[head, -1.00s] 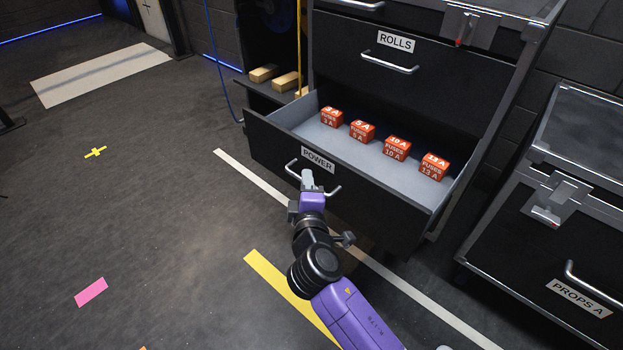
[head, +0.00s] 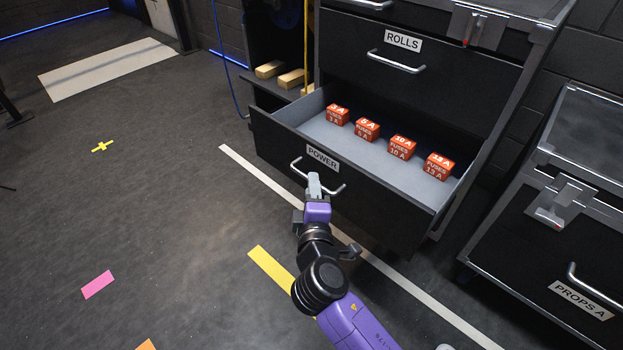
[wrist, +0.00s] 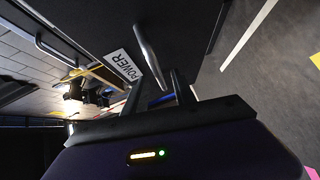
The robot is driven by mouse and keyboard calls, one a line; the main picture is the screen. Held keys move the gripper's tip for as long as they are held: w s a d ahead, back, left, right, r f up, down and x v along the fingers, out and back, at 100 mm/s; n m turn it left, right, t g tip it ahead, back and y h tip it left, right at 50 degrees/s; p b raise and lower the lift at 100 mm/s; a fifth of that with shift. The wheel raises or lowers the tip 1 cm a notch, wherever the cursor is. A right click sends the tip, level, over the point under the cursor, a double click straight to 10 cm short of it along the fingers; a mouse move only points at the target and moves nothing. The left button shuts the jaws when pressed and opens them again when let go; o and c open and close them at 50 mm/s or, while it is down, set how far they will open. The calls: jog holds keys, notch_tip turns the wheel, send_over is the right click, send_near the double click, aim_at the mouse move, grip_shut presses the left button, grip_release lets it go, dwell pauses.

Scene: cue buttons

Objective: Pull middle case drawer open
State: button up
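The black drawer labelled POWER (head: 290,150) is pulled out of the middle case, with its grey inside floor showing. Its metal handle (head: 334,190) is on the front below the label; the handle also shows in the wrist view (wrist: 147,48). My gripper (head: 314,184) is right at this handle, overlapping it in the head view. In the wrist view the dark fingers (wrist: 166,88) look apart, with the handle end between or just past them; contact is unclear. The ROLLS drawer (head: 440,85) above is shut.
Several orange fuse boxes (head: 403,147) stand in the open drawer. Another case labelled PROPS A (head: 540,265) stands at the right. Wooden blocks (head: 292,79) lie on a shelf at the left. The floor in front and left is clear, with flat tape marks.

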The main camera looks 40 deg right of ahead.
jog(key=shift+p+v, duration=0.3)
jog(key=shift+v, duration=1.95)
jog(key=s+a+m+t+y, duration=0.35)
jog(key=s+a+y, duration=0.35)
jog(key=a, duration=0.4)
jog(key=s+r+m+g+y, duration=0.1)
jog(key=s+r+m+y, duration=0.15)
jog(key=s, duration=0.85)
jog(key=s+r+m+y, duration=0.1)
jog(key=s+m, duration=0.2)
jog(key=s, duration=0.9)
notch_tip(320, 180, up, 30)
jog(key=p, duration=3.1)
jog(key=shift+a+r+n, duration=0.25)
jog(key=shift+a+n, duration=0.05)
jog(key=shift+a, duration=0.05)
